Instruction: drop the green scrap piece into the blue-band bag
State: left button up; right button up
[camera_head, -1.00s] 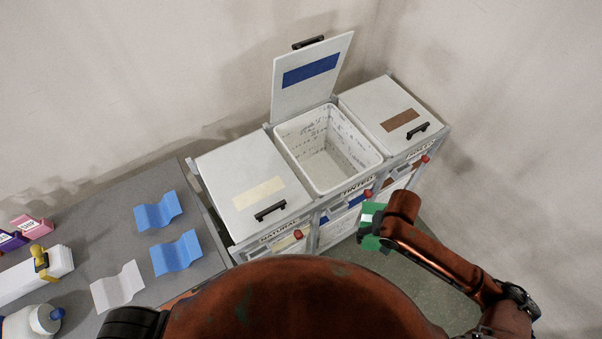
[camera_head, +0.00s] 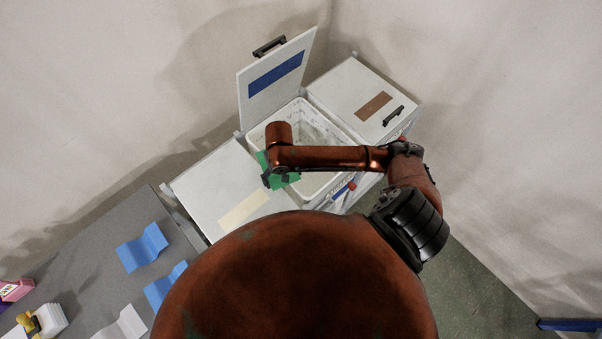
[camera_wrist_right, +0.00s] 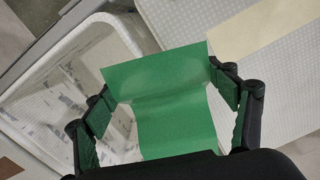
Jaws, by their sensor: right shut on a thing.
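The green scrap piece (camera_wrist_right: 165,95) is a bent sheet held between the fingers of my right gripper (camera_wrist_right: 167,108) in the wrist view. The blue-band bag (camera_head: 310,122) is the white, marked liner in the open middle bin, below a raised lid (camera_head: 262,95) with a blue band (camera_head: 277,72). It also shows in the wrist view (camera_wrist_right: 50,112). The gripper and piece are above the bag's near left edge. My left gripper is not in view.
A closed lid with a cream band (camera_head: 243,207) lies left of the open bin. A closed lid with a brown band (camera_head: 374,106) lies right. The grey table (camera_head: 85,245) at left holds blue sheets (camera_head: 142,248), a white sheet (camera_head: 126,325) and other items.

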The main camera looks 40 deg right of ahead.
jog(key=w+d+m+p, duration=0.1)
jog(key=d, duration=0.1)
jog(key=w+d+m+p, duration=0.1)
jog(key=d+p, duration=0.1)
jog(key=w+d+r+p, duration=0.1)
jog(key=d+p, duration=0.1)
jog(key=shift+w+r+m, duration=0.1)
jog(key=shift+w+m, duration=0.25)
jog(key=shift+m, duration=0.05)
pick_arm(q)
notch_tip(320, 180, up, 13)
jog(key=p, duration=0.6)
pick_arm(e)
jog(key=w+d+m, duration=0.2)
jog(key=d+m, duration=0.1)
jog(key=d, duration=0.6)
pick_arm(q)
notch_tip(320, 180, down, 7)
jog(key=b, duration=0.7)
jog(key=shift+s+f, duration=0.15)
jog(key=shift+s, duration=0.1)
pick_arm(e)
notch_tip(320, 180, down, 7)
jog(key=shift+d+r, duration=0.15)
jog(key=shift+r, duration=0.05)
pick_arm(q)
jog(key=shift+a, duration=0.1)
pick_arm(e)
jog(key=shift+r, duration=0.1)
